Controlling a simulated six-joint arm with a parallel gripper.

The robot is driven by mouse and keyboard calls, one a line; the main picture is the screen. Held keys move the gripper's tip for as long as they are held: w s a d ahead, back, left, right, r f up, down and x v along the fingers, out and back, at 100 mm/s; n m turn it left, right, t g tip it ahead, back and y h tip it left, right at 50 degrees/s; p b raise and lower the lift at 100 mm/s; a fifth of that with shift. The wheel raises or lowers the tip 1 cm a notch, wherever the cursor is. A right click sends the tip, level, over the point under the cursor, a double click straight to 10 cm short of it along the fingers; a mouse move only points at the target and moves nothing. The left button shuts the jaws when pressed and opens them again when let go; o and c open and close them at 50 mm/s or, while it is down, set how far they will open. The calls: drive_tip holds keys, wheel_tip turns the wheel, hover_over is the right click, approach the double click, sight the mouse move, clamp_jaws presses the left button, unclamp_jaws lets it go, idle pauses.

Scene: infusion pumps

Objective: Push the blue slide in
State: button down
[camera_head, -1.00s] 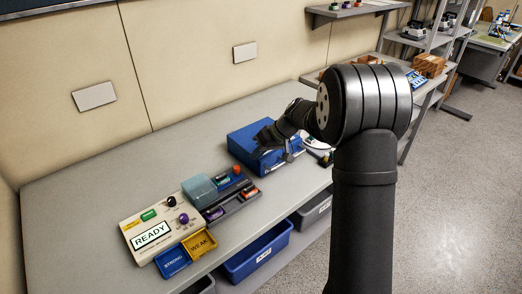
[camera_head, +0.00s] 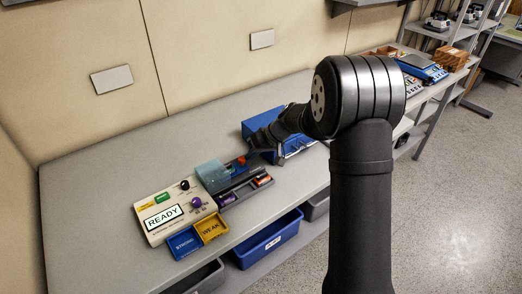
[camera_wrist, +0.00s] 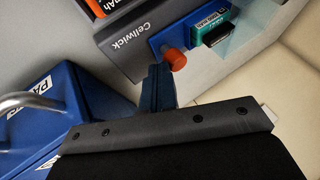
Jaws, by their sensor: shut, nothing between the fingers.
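The blue slide (camera_wrist: 168,38) shows as a blue strip at the side of a grey device marked Cellwick (camera_wrist: 127,45) in the wrist view. An orange-red knob (camera_wrist: 175,59) stands out at its near end; the knob also shows in the head view (camera_head: 241,160). My gripper (camera_wrist: 155,72) is shut and empty. Its fingertips are just beside the knob in the wrist view; I cannot tell whether they touch it. In the head view my gripper (camera_head: 252,149) is at the right end of the device, and my wrist partly hides the area.
A blue box (camera_head: 262,121) with a metal handle (camera_wrist: 30,101) stands close beside my gripper. A clear bluish cover (camera_head: 212,175) is on the device. A panel reading READY (camera_head: 164,217) with blue and yellow trays is at the left. The table behind is clear.

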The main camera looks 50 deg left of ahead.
drive_tip(key=s, duration=0.5)
drive_tip(key=shift+s, duration=0.1)
drive_tip(key=v, duration=1)
drive_tip(key=shift+w, duration=0.25)
hover_over(240, 171)
drive_tip(key=f, duration=0.7)
drive_tip(key=shift+w+d+f, duration=0.1)
drive_tip(key=shift+w+f, duration=0.05)
drive_tip(key=shift+w, duration=0.2)
idle(0.5)
